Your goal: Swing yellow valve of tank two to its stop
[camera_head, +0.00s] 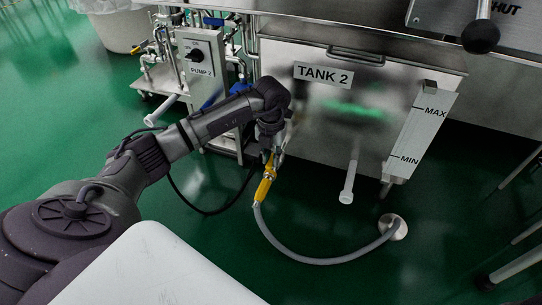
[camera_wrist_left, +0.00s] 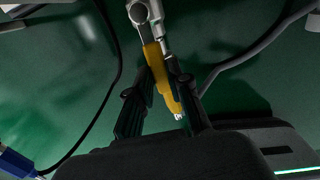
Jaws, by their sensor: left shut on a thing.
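Tank two (camera_head: 390,85) is a steel tank with a "TANK 2" label, at the upper middle of the head view. The yellow valve handle (camera_head: 266,182) is below its lower left side, pointing down along the grey hose. My left gripper (camera_head: 268,150) reaches it from the left, with its fingers partly hidden there. In the left wrist view, the yellow handle (camera_wrist_left: 161,82) runs from a metal valve body (camera_wrist_left: 143,14) down between the dark fingers of the left gripper (camera_wrist_left: 164,78), which is shut on it. My right gripper is not in view.
A grey hose (camera_head: 290,254) curves from the valve to a round floor drain (camera_head: 398,230). The pump 2 box (camera_head: 201,58) and its piping stand left of the tank. A white pipe (camera_head: 349,182) hangs below the tank. Green floor in front is mostly open.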

